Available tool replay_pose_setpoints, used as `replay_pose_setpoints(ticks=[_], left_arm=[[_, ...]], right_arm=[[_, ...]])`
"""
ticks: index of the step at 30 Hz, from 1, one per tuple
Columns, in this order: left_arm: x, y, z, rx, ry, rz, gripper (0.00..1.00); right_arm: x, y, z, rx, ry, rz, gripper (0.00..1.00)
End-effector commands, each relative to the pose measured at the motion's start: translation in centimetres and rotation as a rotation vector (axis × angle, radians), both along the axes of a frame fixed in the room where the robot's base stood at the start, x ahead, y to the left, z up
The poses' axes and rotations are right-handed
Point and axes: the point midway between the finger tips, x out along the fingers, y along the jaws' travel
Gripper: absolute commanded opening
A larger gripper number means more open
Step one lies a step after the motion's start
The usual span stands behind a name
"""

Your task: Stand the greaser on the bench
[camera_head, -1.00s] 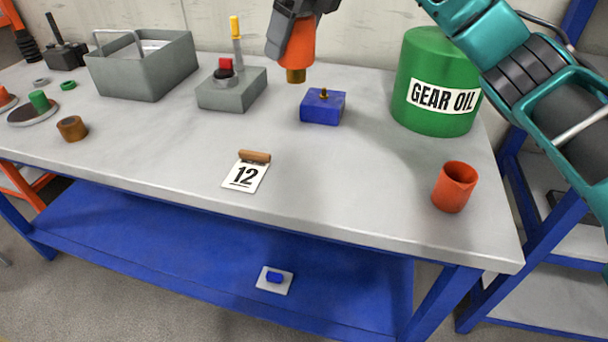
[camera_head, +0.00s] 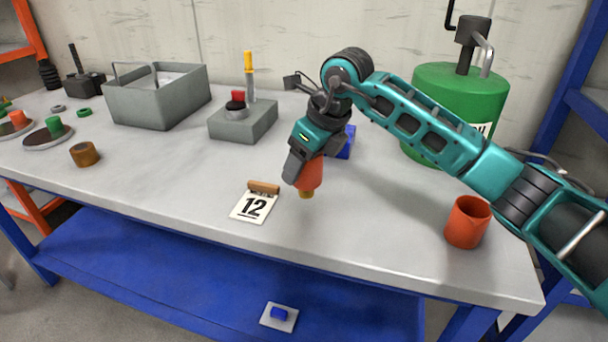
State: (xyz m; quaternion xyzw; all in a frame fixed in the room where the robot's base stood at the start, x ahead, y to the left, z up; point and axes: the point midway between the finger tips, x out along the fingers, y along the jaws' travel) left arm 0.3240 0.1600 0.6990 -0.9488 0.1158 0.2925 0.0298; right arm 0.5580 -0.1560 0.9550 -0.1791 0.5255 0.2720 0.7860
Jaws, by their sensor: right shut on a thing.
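The greaser (camera_head: 311,174) is an orange body with a brass-coloured tip pointing down. My right gripper (camera_head: 303,168) is shut on it and hides its upper part. The tip appears to be a little above the bench (camera_head: 370,230), to the right of the number 12 card; I cannot tell the exact gap. The bench has a light grey top. My left gripper is not in view.
The number 12 card (camera_head: 253,209) with a brown roll lies left of the greaser. A blue block (camera_head: 347,143) is partly hidden behind my right arm. An orange cup (camera_head: 467,222) stands at right, before a green drum (camera_head: 431,82). The front middle of the bench is clear.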

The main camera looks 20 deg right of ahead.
Motion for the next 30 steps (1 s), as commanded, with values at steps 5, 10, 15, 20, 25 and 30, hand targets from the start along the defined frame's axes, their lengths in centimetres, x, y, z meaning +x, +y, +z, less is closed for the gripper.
replay_pose_setpoints(ticks=[5, 10, 15, 20, 25, 30], left_arm=[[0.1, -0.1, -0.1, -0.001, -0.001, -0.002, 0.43], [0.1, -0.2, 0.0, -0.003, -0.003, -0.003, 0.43], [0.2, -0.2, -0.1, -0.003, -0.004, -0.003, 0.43], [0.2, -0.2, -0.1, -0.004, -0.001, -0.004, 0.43], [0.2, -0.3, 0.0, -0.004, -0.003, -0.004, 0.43], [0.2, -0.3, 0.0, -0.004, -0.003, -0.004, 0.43]], right_arm=[[0.0, 0.0, -2.7, 0.000, 0.002, -0.001, 0.27], [0.0, 0.0, -2.8, 0.001, -0.002, 0.000, 0.27], [0.0, 0.0, -3.1, 0.001, -0.001, 0.000, 0.27], [0.0, 0.0, -3.2, 0.000, 0.001, -0.001, 0.76], [0.0, 0.0, -3.2, 0.000, 0.001, -0.001, 0.92], [0.0, 0.0, -3.2, 0.000, 0.001, -0.001, 0.92]])
